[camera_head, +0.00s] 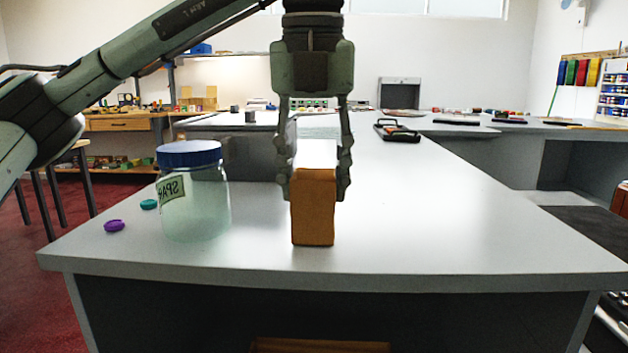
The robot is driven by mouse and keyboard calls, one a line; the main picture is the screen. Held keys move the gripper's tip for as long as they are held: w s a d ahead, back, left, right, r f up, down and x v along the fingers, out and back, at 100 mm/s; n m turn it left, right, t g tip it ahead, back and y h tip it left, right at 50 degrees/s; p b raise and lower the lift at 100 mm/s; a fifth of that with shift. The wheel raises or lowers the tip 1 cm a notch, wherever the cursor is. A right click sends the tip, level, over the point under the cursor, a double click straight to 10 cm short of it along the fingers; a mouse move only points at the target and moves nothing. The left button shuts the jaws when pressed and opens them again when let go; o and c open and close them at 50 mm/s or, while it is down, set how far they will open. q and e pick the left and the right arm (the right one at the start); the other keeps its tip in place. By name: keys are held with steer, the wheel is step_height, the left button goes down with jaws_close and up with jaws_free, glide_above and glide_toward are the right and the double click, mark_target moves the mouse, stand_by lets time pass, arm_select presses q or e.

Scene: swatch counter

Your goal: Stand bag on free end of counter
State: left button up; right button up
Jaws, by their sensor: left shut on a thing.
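The bag (313,215) is an upright, box-shaped orange-brown block with a pale top, near the front edge of the grey counter (430,225). My left gripper (315,185) comes down from above with its fingers on either side of the bag and is shut on it. The bag's lower end appears at the counter surface; whether it touches or hovers just above I cannot tell. The bag's upper part is partly hidden by the fingers. My right gripper does not show.
A clear jar (196,205) with a blue lid stands left of the bag. A purple disc (114,226) and a green disc (149,204) lie left of the jar. A black tray (397,132) lies farther back. The counter right of the bag is clear.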

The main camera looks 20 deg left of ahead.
arm_select(q)
steer(key=shift+f, duration=0.1)
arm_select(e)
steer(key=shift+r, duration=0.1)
arm_select(q)
steer(key=o, duration=0.9)
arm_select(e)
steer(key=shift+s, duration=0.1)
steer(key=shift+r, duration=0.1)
arm_select(q)
steer(key=shift+r, duration=0.25)
step_height(320, 180, up, 12)
steer(key=s+p, duration=0.1)
steer(key=p, duration=0.2)
steer(key=shift+s+d+f, duration=0.15)
steer(key=shift+s+d, duration=0.05)
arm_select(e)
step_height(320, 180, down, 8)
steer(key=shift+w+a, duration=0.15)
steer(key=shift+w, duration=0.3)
